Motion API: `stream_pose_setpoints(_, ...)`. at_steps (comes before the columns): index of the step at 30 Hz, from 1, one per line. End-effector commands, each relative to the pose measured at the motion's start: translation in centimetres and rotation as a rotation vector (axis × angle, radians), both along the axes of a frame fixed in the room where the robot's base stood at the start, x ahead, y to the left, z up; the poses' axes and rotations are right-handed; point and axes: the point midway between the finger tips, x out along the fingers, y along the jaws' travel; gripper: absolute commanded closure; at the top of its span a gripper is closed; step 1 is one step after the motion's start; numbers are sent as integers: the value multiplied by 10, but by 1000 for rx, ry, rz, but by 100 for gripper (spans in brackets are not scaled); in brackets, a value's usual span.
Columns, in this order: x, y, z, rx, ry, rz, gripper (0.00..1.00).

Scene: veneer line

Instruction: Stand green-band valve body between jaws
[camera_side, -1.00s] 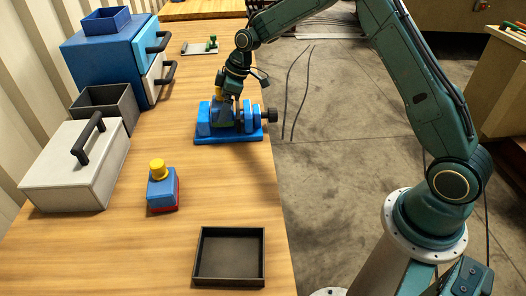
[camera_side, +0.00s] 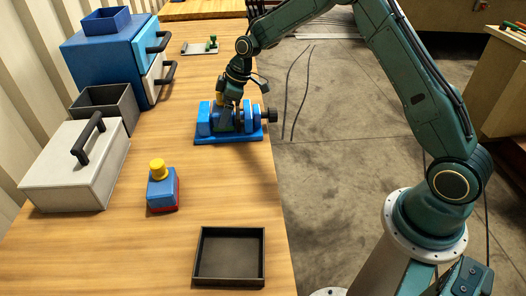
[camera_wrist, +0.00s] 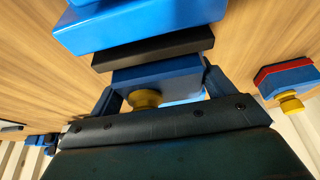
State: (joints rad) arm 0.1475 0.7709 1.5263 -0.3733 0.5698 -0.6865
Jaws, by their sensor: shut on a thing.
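The vise (camera_side: 238,138) is blue, with two jaws and a dark handle at its right, and stands near the right edge of the bench. My gripper (camera_side: 228,108) points down over its jaws. In the wrist view, my gripper (camera_wrist: 160,86) is shut on a blue valve body (camera_wrist: 150,78) with a yellow knob (camera_wrist: 145,98). The valve body looks upright between the fingers, beside a black jaw plate (camera_wrist: 155,47) and a blue jaw block (camera_wrist: 140,22). I cannot clearly make out its band, and its underside is hidden, so I cannot tell whether it touches the vise base.
A red-band valve body (camera_side: 162,188) with a yellow knob stands nearer the front. An empty black tray (camera_side: 231,283) lies at the front. A grey lidded box (camera_side: 68,180), a dark open bin (camera_side: 122,113) and a blue drawer cabinet (camera_side: 105,55) line the left.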

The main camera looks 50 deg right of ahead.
Motion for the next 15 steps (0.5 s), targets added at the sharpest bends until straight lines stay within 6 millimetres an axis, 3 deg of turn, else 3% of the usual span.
stream_pose_setpoints(4, 1, 0, 1, 1, -4, 0, 56)
stream_pose_setpoints(5, 1, 0, 1, 1, -4, 0, 12)
stream_pose_setpoints(7, 1, 0, 1, 0, -3, 0, 0)
stream_pose_setpoints(15, -1, 0, 0, 0, 2, -1, 0)
